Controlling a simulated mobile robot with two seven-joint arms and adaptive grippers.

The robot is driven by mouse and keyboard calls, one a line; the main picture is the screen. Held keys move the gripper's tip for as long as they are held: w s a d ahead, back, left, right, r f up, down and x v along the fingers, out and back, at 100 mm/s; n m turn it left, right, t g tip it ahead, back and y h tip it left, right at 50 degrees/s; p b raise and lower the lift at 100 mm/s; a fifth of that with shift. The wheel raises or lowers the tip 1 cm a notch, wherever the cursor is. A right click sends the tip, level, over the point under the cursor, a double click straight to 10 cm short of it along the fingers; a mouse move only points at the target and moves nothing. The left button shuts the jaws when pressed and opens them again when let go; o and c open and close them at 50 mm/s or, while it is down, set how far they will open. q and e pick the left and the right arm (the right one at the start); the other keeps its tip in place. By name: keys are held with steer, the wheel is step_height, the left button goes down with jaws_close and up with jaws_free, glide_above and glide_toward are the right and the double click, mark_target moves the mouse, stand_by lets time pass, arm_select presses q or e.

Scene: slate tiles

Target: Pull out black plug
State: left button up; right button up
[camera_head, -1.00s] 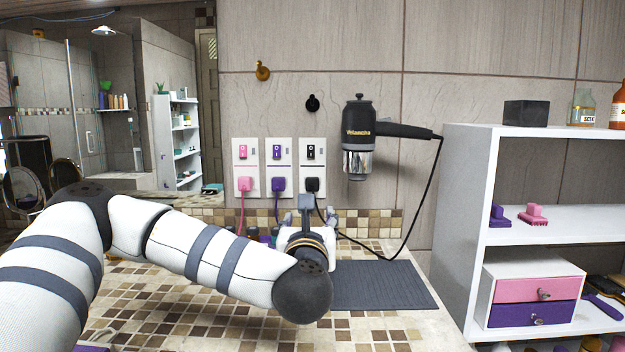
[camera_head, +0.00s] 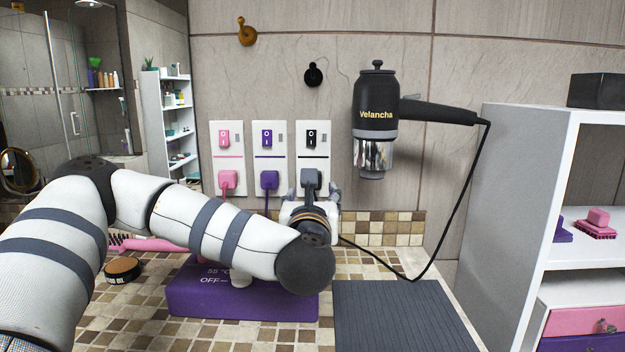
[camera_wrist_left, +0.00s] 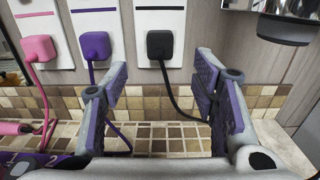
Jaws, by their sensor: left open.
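The black plug (camera_wrist_left: 160,44) sits in the rightmost white wall socket (camera_head: 313,137), with its black cord hanging below in the left wrist view. My left gripper (camera_head: 311,188) faces the wall in front of this socket and mostly hides the plug in the head view. In the left wrist view my left gripper (camera_wrist_left: 163,76) is open, with its two padded fingers apart. The plug shows beyond the fingertips, between them and slightly above, and nothing is held. My right gripper is not in view.
A pink plug (camera_head: 228,182) and a purple plug (camera_head: 269,181) sit in the sockets to the left. A black hair dryer (camera_head: 377,110) hangs to the right with a looping cord. A purple box (camera_head: 190,297) and a dark mat (camera_head: 400,315) lie on the tiled counter.

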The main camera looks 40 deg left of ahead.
arm_select(q)
steer(key=b+x, duration=0.2)
steer(key=x, duration=0.7)
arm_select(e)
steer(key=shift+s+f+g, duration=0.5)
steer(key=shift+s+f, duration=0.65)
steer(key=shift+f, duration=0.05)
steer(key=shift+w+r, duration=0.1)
arm_select(q)
steer(key=shift+c, duration=0.5)
jaws_close()
steer(key=p+v, duration=0.1)
steer(key=v, duration=0.5)
steer(key=shift+p, duration=0.4)
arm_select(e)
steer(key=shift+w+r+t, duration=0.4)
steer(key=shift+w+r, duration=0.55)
